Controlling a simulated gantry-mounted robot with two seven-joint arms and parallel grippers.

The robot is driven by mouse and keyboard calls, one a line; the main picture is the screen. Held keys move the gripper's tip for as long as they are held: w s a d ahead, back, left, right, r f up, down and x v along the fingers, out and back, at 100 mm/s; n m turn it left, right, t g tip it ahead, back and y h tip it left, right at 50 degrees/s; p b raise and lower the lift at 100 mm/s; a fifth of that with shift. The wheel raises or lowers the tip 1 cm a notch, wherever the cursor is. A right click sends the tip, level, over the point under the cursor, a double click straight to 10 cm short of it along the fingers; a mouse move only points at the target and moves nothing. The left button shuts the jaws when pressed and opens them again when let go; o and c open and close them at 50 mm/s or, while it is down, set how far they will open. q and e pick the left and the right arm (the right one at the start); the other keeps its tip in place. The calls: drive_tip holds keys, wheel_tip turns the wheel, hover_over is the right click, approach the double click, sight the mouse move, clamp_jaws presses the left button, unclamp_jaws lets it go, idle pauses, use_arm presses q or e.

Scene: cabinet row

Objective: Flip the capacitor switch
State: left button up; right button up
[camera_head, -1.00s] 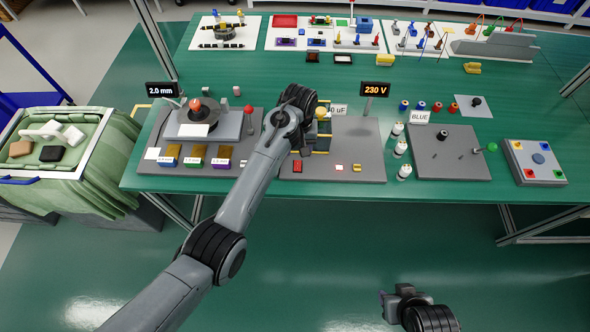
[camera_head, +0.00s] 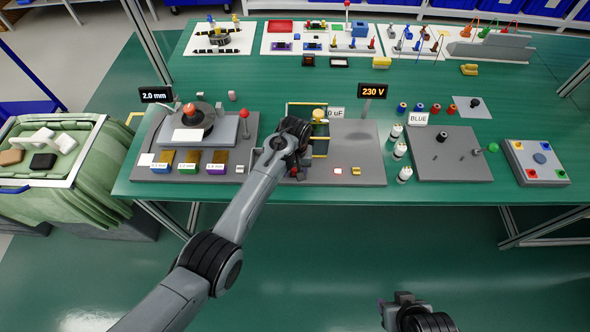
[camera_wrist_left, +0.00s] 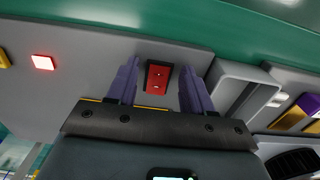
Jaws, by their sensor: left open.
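The red switch (camera_wrist_left: 159,76), a small red block in a dark frame on the grey panel (camera_head: 360,140), lies between my left fingers in the left wrist view. My left gripper (camera_wrist_left: 158,84) is open, its two purple fingers on either side of the switch. I cannot tell whether they touch it. In the head view my left gripper (camera_head: 298,171) is low over the panel's front left and mostly hides the switch. My right gripper (camera_head: 390,304) is at the bottom, away from the table; its jaws are not clear.
A lit red-white button (camera_head: 337,170) and a yellow piece (camera_head: 356,171) sit right of the switch. A yellow-framed part (camera_head: 320,130) stands behind the left gripper. A 230 V display (camera_head: 373,91) stands at the panel's back. A grey station (camera_head: 205,137) is at left.

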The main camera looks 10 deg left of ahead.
use_arm(q)
clamp_jaws()
drive_tip(key=shift+w+f+b, duration=0.15)
drive_tip(key=shift+f+b, duration=0.05)
drive_tip(key=shift+b, duration=0.45)
drive_tip(key=shift+r+g+b, duration=0.15)
drive_tip(key=shift+g+b, duration=0.5)
drive_tip(key=shift+g, duration=0.05)
drive_tip(key=shift+r, duration=0.1)
unclamp_jaws()
